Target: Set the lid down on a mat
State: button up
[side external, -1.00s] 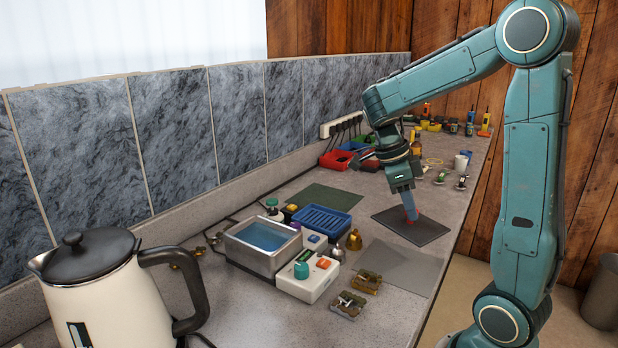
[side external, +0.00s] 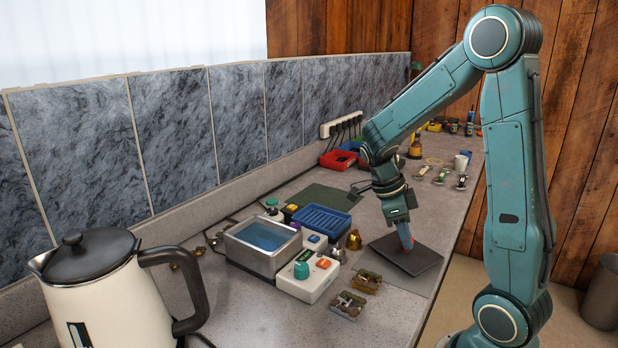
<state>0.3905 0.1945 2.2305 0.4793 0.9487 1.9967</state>
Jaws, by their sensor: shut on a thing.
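The lid (side external: 424,257) is a dark, flat, square plate with a small reddish grip at its middle. My gripper (side external: 405,238) points down and is shut on that grip. The lid is over the grey mat (side external: 400,284), covering much of it; I cannot tell whether it touches the mat or hangs just above. A dark green mat (side external: 326,195) lies bare farther back, near the wall side.
A metal basin of blue liquid (side external: 262,240), a blue tray (side external: 320,221) and a control box (side external: 308,282) stand left of the lid. Small brass-coloured parts (side external: 366,282) lie close to its near left. A kettle (side external: 105,285) fills the near left.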

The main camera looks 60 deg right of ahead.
jog(key=shift+f, duration=0.25)
jog(key=shift+f, duration=0.15)
jog(key=o, duration=1)
jog(key=shift+v, duration=6.15)
jog(key=shift+s, duration=0.1)
